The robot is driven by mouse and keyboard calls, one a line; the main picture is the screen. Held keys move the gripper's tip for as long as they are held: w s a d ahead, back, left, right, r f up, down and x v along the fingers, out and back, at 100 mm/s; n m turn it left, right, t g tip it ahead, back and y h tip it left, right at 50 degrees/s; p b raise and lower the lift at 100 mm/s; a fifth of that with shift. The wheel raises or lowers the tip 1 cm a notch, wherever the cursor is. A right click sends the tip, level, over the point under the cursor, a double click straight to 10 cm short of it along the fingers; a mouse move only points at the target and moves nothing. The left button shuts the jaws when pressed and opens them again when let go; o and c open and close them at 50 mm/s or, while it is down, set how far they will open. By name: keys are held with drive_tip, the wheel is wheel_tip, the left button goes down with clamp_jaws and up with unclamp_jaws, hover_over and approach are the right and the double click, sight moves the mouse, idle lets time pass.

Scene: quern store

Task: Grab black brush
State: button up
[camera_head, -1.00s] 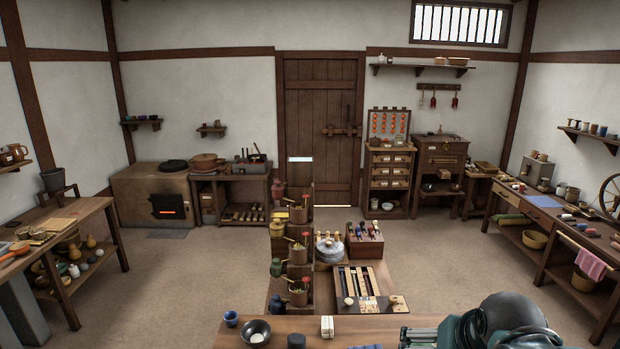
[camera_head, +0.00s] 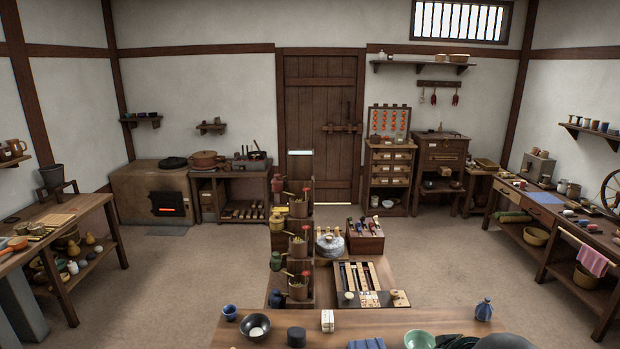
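I cannot make out a black brush for certain. A slotted wooden tray (camera_head: 385,272) in the middle holds several long thin dark and pale pieces; they are too small to identify. Behind it, a wooden box (camera_head: 365,245) holds several small items with red, blue and dark tops. My gripper is not in view; only a dark rounded part, probably of my arm, shows at the bottom right edge.
The near table (camera_head: 380,325) bears a black bowl (camera_head: 255,326), a black cylinder (camera_head: 296,337), a green bowl (camera_head: 420,339) and a blue bottle (camera_head: 484,309). A stepped stand with pots (camera_head: 299,246) rises left of the tray. Open floor lies on both sides.

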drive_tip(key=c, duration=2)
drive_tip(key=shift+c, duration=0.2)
